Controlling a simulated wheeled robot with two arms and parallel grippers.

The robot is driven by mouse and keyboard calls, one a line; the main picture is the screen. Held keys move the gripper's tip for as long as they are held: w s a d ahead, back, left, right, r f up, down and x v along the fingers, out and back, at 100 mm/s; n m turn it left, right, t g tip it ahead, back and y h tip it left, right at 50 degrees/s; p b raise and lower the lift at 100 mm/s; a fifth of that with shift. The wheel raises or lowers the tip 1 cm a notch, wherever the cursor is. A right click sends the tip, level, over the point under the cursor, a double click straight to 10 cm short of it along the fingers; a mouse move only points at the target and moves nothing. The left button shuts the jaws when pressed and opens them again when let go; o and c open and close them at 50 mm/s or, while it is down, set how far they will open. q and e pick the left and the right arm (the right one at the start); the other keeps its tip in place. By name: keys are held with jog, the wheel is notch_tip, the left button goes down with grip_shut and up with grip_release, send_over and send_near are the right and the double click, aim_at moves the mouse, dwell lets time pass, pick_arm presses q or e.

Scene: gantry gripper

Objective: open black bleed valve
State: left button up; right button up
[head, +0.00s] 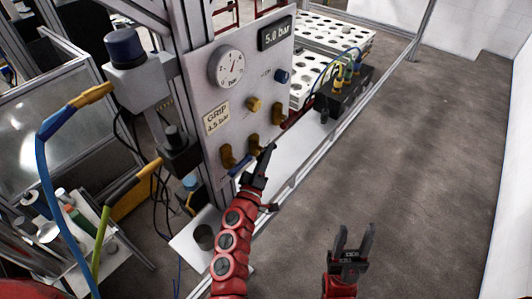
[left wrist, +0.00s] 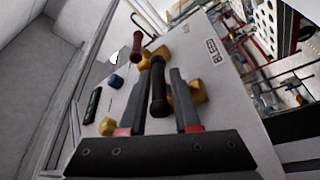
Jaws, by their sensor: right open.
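The black bleed valve's dark round handle (left wrist: 158,92) shows in the left wrist view, between the two fingers of my left gripper (left wrist: 158,100). It runs from a brass valve body (left wrist: 152,56). The fingers stand apart with a narrow gap on each side of the handle, and I cannot tell whether either touches it. In the head view my left gripper (head: 267,156) is in front of the panel's lower edge, beside a brass valve body (head: 253,143), and largely hides the handle. My right gripper (head: 352,240) is open and empty over the floor.
The panel (head: 205,85) carries a gauge (head: 228,68), a 5.0 bar display (head: 276,34), a blue knob (head: 282,76) and a brass knob (head: 253,104). Another brass valve (head: 228,156) is to the left. A red handle (left wrist: 137,44) is nearby. The floor at right is clear.

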pick_arm(q)
jog(key=shift+r, duration=0.1)
grip_shut()
jog(key=shift+b, duration=0.55)
jog(key=f+n+t+b, duration=0.1)
jog(key=t+b, duration=0.1)
jog(key=b, duration=1)
jog(key=shift+f+b, duration=0.35)
jog(key=n+t+b, duration=0.1)
jog(key=t+b, duration=0.1)
jog(key=b, duration=0.8)
jog(key=n+t+y+b, duration=0.1)
jog(key=n+t+b, duration=0.1)
jog(key=b, duration=0.9)
jog(key=shift+r+t, duration=0.3)
jog(key=shift+r, duration=0.1)
jog(key=shift+r+n+t+y+b, duration=0.3)
jog(key=shift+r+n+y+b, duration=0.1)
jog(key=shift+b, duration=0.55)
jog(key=shift+o, duration=2.2)
grip_release()
